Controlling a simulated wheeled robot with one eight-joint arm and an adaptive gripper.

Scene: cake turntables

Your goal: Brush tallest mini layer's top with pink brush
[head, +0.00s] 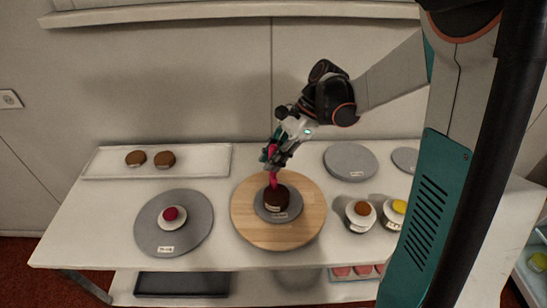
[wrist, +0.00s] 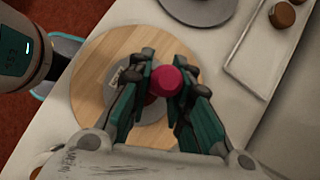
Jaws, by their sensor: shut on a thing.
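My gripper (head: 272,156) is shut on the pink brush (head: 272,179), which points down. The brush's lower end is at the top of a dark brown mini layer (head: 276,200); whether it touches cannot be told. This layer looks like the tallest and sits on a grey disc (head: 296,212) on the round wooden turntable (head: 246,220). In the wrist view, the brush's round pink end (wrist: 165,82) shows between the fingers of my gripper (wrist: 163,92). The brown layer is mostly hidden there.
A grey turntable (head: 150,236) at left bears a small white stand with a red-pink piece (head: 171,213). A white tray (head: 210,162) behind holds two brown pieces. Two small stands with an orange-brown piece (head: 362,208) and a yellow piece (head: 399,206) are at right, grey discs (head: 350,158) behind.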

